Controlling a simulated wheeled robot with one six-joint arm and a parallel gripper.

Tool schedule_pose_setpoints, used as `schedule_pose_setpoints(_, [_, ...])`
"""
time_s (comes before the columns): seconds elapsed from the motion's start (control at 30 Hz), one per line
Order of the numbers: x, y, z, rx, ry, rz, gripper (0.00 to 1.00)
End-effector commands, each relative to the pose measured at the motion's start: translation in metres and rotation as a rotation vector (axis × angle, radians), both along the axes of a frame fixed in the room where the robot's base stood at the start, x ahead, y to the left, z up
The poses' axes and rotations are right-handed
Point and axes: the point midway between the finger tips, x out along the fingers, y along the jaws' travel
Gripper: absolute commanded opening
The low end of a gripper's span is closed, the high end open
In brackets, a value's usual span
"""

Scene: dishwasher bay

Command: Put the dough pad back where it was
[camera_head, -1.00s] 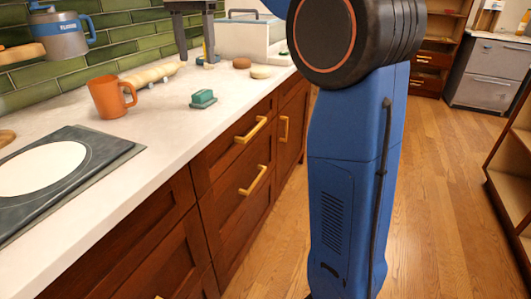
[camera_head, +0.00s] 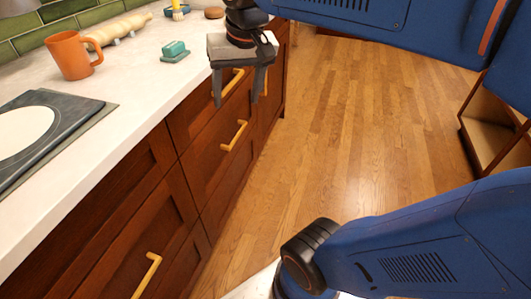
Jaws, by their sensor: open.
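A flat dark pad (camera_head: 78,105) with a white disc (camera_head: 25,132) on it lies on the counter at the left, cut off by the frame's edge. It looks like the dough pad, but I cannot be sure. My gripper (camera_head: 239,97) is open and empty, with its fingers pointing down. In the picture it appears in front of the counter's edge, over the drawer fronts, well to the right of the pad.
Drawer handles (camera_head: 234,135) jut out below. The wooden floor (camera_head: 330,130) is clear.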

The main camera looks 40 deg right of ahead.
Motion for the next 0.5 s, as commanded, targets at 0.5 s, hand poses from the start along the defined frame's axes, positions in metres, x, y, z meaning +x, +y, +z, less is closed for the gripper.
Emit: schedule_pose_setpoints(0.5, [-0.095,-0.012,-0.127,-0.106,-0.122,0.256,0.61])
